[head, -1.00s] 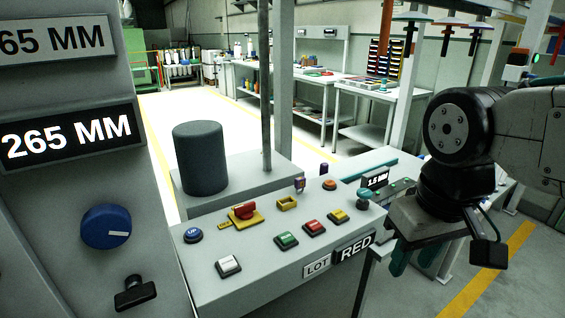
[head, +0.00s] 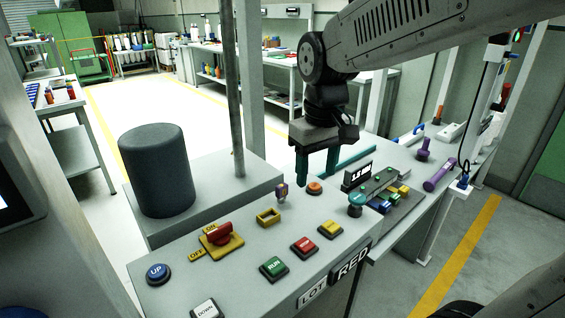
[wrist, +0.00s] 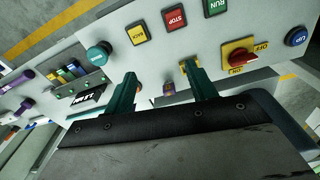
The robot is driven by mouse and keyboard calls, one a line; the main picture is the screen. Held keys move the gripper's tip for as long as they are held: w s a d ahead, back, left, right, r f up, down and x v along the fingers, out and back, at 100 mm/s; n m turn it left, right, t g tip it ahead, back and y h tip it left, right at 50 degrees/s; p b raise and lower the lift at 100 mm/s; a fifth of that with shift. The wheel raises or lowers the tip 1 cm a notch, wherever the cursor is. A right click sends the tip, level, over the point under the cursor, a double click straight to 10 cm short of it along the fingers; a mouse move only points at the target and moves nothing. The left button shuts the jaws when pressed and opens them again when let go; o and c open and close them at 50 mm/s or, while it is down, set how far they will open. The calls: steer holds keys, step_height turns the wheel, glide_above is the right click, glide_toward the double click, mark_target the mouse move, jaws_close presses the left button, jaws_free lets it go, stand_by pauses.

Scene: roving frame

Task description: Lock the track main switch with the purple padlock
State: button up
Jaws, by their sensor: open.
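The main switch (head: 219,235) is a red rotary handle on a yellow plate marked ON and OFF, on the grey sloping panel (head: 185,285). It also shows in the wrist view (wrist: 239,56). My gripper (head: 317,174) is open and empty, with green fingers pointing down over the panel's back edge. It shows in the wrist view too (wrist: 160,76).
Push buttons, including RUN (head: 273,268) and STOP (head: 304,247), sit on the panel's front. A dark cylinder (head: 157,170) and a grey post (head: 232,90) stand behind it. A purple cylinder (head: 438,176) lies on the right bench.

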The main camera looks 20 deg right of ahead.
steer(key=n, duration=0.2)
glide_above(284, 186)
step_height(284, 186, down, 6)
steer(key=shift+a+f+g, duration=0.1)
steer(key=shift+g, duration=0.2)
steer(key=shift+f, duration=0.4)
step_height(284, 186, down, 7)
steer(key=shift+r, duration=0.1)
steer(key=c, duration=1.1)
steer(key=shift+r, duration=2.55)
steer(key=shift+s, duration=0.1)
